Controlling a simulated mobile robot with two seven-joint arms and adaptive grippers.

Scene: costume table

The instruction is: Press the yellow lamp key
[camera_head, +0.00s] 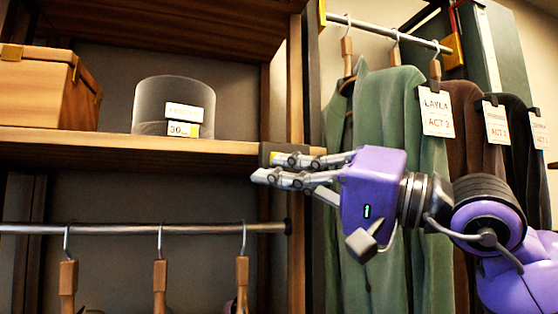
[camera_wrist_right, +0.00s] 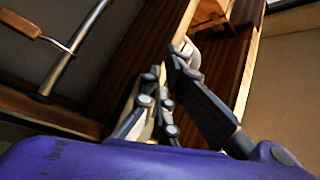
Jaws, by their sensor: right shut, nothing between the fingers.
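My right gripper (camera_head: 262,168) reaches in from the right in the head view, its fingers shut and empty, pointing left. Behind its fingertips, a small dark fitting with a yellowish face (camera_head: 268,150) sits at the right end of the shelf front. It may be the lamp key, but the fingers cover part of it and I cannot tell if they touch it. In the right wrist view the closed fingers (camera_wrist_right: 176,62) point at wooden shelf boards; no yellow key is clear there. My left gripper is not in view.
The shelf (camera_head: 90,143) holds a wooden box (camera_head: 45,88) and a grey hat-like cylinder (camera_head: 170,95) with labels. Below is a rail (camera_head: 110,229) with wooden hangers. Green (camera_head: 385,120) and brown tagged garments hang behind my right arm. A wooden post (camera_head: 296,90) stands beside the fingers.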

